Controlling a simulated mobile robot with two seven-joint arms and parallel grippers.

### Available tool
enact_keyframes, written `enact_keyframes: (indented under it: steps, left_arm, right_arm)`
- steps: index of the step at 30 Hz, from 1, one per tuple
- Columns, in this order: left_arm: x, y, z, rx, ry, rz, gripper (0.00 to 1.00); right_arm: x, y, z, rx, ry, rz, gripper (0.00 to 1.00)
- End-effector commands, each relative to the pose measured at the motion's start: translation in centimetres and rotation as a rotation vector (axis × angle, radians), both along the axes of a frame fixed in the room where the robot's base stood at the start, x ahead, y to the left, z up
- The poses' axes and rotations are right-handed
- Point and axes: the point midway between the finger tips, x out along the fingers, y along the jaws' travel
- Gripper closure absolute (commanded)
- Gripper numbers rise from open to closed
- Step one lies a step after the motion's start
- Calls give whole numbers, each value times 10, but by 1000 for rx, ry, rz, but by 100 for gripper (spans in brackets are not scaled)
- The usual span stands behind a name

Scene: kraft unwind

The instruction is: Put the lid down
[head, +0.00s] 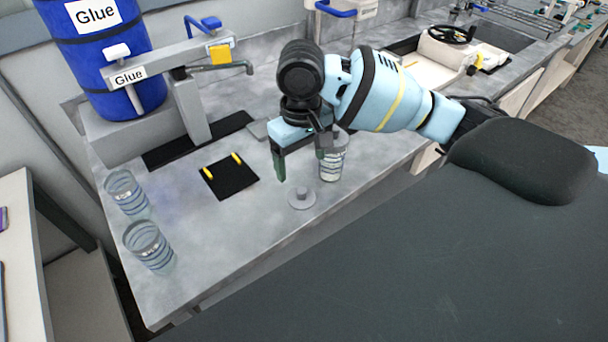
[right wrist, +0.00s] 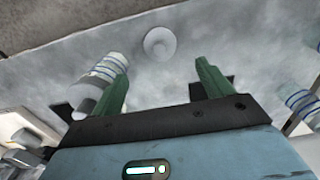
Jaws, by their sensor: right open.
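The lid (head: 302,197) is a small grey disc with a knob on top. It lies flat on the grey counter, knob up, and also shows in the right wrist view (right wrist: 159,43). My right gripper (head: 299,168) is open and empty, with its green fingers pointing down above the counter, behind the lid and apart from it. In the right wrist view the lid lies beyond the gap between the fingertips (right wrist: 160,72). A clear jar (head: 333,163) stands right beside the gripper, partly hidden by it. My left gripper is not in view.
Two more clear jars, one at the back (head: 125,192) and one in front (head: 148,246), stand at the counter's left edge. A black pad (head: 230,184) with yellow pegs lies left of the gripper. A blue glue drum (head: 110,60) stands behind.

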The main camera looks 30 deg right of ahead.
Motion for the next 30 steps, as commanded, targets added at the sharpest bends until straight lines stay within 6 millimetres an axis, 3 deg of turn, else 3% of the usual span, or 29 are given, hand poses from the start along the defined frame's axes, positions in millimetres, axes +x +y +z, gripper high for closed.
enact_keyframes:
  steps: [3, 7, 30]
  left_arm:
    - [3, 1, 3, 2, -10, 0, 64]
    - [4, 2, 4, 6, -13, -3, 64]
    - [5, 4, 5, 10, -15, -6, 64]
  right_arm:
    - [1, 1, 17, 1, -3, 0, 21]
    - [0, 0, 24, 1, 0, 0, 21]
    - [0, 0, 24, 1, 2, 0, 21]
